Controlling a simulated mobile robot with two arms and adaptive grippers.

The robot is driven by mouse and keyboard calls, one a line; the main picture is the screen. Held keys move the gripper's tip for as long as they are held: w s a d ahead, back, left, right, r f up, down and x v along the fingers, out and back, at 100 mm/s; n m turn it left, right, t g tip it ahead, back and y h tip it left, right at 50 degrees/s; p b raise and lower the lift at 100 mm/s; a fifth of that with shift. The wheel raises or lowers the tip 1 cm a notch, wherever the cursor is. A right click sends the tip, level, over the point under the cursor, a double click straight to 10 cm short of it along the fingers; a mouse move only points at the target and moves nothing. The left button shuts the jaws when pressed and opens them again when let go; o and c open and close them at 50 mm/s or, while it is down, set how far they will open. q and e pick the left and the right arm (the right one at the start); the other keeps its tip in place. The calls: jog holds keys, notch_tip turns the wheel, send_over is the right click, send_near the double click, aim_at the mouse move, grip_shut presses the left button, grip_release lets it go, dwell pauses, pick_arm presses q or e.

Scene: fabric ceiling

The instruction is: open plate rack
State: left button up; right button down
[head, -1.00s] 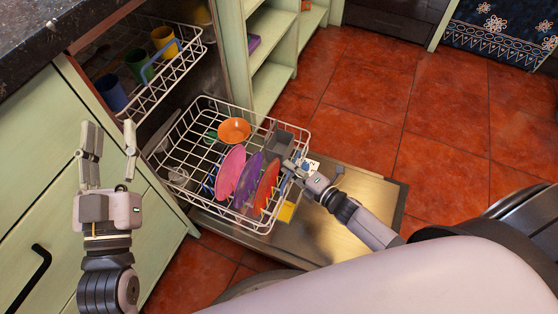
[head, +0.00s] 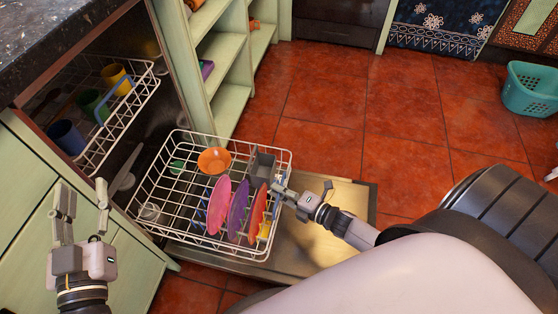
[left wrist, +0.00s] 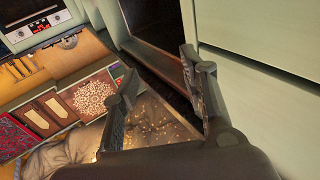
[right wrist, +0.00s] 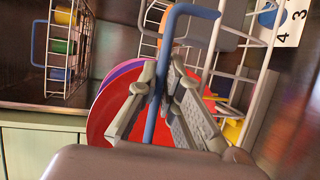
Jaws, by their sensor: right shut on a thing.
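The lower plate rack (head: 232,142) is a white wire basket pulled out of the dishwasher, over its open door. It holds a pink plate (head: 219,206), a purple plate (head: 238,210), an orange-red plate (head: 258,212) and an orange bowl (head: 214,161). My right gripper (head: 280,190) is at the rack's right side. In the right wrist view, this gripper (right wrist: 162,85) is shut on the blue rack handle (right wrist: 170,22). My left gripper (head: 82,188) is open and empty, left of the rack; its spread fingers show in the left wrist view (left wrist: 163,72).
The upper rack (head: 140,103) with several cups sits above at the left. The metal door (head: 325,240) lies flat under the lower rack. Green cabinets (head: 30,175) stand left, with shelves (head: 222,62) behind.

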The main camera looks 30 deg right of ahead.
jog(key=c, duration=1.7)
grip_release()
jog(key=shift+s, duration=0.1)
jog(key=v, duration=1.2)
